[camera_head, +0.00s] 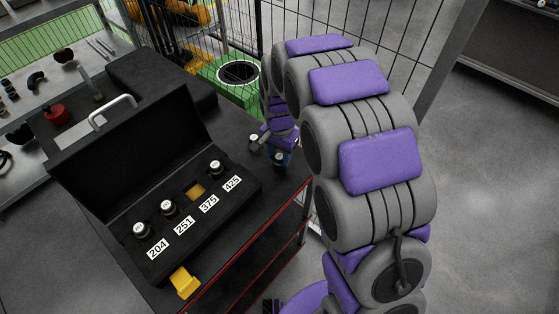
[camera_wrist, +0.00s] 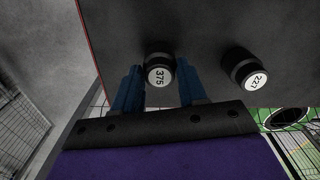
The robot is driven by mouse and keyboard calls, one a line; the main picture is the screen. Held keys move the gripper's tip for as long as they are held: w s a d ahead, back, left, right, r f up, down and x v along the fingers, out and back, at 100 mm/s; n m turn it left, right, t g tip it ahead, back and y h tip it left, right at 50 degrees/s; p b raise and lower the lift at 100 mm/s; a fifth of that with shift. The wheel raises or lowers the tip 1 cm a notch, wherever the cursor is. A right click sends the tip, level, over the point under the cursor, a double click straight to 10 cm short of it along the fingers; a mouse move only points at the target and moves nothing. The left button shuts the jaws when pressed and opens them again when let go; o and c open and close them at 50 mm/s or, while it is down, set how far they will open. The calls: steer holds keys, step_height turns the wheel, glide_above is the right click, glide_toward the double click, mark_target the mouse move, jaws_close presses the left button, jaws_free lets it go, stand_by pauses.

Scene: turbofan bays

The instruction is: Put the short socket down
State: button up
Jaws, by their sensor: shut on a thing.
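My gripper (camera_head: 279,157) is at the table's far right corner, beside the open socket case. In the wrist view its blue fingers (camera_wrist: 158,84) are shut on a black short socket with a white end marked 375 (camera_wrist: 160,69). Whether this socket touches the table top is hard to tell. A second black socket, marked 221 (camera_wrist: 244,69), stands on the table to its right in the wrist view. It also shows in the head view (camera_head: 254,142), just left of my gripper.
The black case (camera_head: 110,225) holds sockets at its 204, 251 and 425 labels. The place by label 375 (camera_head: 196,190) is empty and shows yellow. The dark table (camera_head: 235,118) has some bare top near my gripper. A wire fence (camera_head: 350,30) stands behind.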

mark_target(280, 157)
jaws_close()
steer(key=shift+r+p, duration=0.6)
steer(key=shift+r, duration=1.05)
steer(key=shift+s+r, duration=0.15)
steer(key=shift+r, duration=0.1)
steer(key=s+d+r+p, duration=0.1)
steer(key=s+d+p, duration=0.1)
steer(key=s, duration=1.3)
steer(key=shift+s+d+p, duration=0.2)
steer(key=shift+d+p, duration=0.1)
